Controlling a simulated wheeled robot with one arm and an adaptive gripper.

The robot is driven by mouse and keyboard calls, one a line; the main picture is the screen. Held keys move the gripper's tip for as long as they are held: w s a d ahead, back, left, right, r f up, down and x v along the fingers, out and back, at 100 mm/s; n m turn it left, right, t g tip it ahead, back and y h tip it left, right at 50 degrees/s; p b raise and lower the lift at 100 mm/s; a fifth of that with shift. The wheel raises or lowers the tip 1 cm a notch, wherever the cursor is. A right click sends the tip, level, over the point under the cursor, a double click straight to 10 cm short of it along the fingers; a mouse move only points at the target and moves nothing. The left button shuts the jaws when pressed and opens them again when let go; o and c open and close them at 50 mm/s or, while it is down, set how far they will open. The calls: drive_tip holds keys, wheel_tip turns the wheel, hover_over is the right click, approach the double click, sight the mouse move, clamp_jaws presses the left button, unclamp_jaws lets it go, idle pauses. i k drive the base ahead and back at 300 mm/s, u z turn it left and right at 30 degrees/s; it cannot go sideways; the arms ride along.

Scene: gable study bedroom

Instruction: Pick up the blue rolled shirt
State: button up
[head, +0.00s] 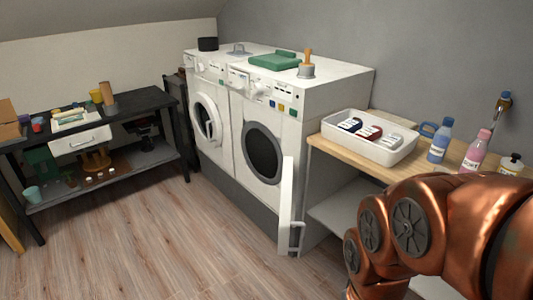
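A white tray (395,152) stands on the light wooden top at the right. In it lie a dark navy rolled bundle (350,124) with a pale band, a red bundle (371,132) and a pale grey one (393,139). The navy one, at the tray's left end, looks like the blue rolled shirt, but it is too small to be sure. The copper links of my arm fill the lower right. My gripper is out of the frame, so its state and any contact are hidden.
A blue bottle (438,143) and a pink bottle (474,153) stand right of the tray. A white panel (286,207) juts out before the right washing machine (265,120). A cluttered black bench (140,101) stands at left. The wooden floor (150,245) between is clear.

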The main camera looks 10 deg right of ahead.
sight(351, 125)
drive_tip(key=u, duration=2.75)
drive_tip(key=k, duration=1.2)
drive_tip(key=z, duration=1.65)
drive_tip(key=i, duration=0.8)
drive_tip(key=u, duration=0.25)
